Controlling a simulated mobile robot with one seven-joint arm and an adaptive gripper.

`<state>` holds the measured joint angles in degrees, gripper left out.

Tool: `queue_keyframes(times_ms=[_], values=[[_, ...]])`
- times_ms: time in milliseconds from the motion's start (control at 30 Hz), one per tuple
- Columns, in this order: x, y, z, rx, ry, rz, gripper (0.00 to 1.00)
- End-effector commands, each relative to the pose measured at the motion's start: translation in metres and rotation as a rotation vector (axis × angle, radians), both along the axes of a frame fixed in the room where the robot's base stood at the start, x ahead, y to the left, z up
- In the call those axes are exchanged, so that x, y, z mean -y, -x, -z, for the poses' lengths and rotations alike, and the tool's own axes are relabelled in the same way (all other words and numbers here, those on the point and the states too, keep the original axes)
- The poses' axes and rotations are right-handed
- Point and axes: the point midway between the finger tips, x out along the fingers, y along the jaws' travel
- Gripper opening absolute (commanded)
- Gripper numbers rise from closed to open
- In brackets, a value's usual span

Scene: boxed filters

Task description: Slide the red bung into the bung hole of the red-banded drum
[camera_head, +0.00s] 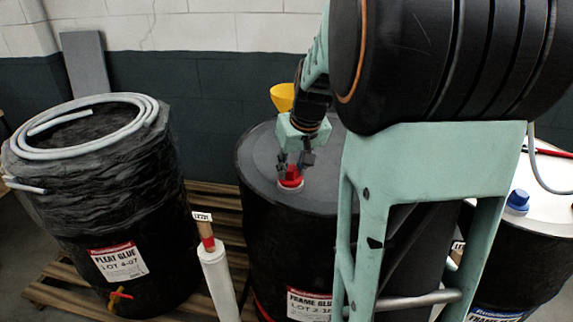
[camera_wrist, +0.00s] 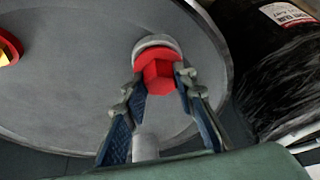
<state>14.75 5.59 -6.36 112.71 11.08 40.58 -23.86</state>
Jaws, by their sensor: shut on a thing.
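The red bung (camera_head: 291,178) is held between the fingers of my gripper (camera_head: 294,160) at the top of the middle dark drum (camera_head: 262,225). In the wrist view the bung (camera_wrist: 158,72) has a faceted red head, with a finger on each side. A pale round collar (camera_wrist: 156,42) shows right behind the bung, around the hole in the grey lid (camera_wrist: 75,90). The bung sits at the collar; how deep it is in the hole cannot be told. A red band (camera_head: 262,311) shows low on this drum, partly hidden by my arm.
A wrapped drum (camera_head: 100,185) with a coiled hose (camera_head: 150,105) stands left. A yellow funnel (camera_head: 282,97) is behind my gripper. A white-topped drum with a blue cap (camera_head: 518,200) stands right. A white tube (camera_head: 217,280) stands in front, beside wooden pallets (camera_head: 222,208).

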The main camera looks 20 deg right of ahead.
Motion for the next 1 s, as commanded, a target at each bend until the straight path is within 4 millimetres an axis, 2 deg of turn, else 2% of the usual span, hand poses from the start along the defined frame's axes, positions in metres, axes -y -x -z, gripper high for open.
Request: queue_keyframes(times_ms=[400,433,600,867,1000], values=[[0.0,0.0,0.011,0.0,0.0,0.0,0.02],[0.0,0.0,0.01,0.0,0.0,0.0,0.29],[0.0,0.0,0.01,-0.001,0.0,0.0,0.46],[0.0,0.0,0.009,0.0,0.0,0.0,0.46],[0.0,0.004,-0.003,0.004,0.001,0.0,0.46]])
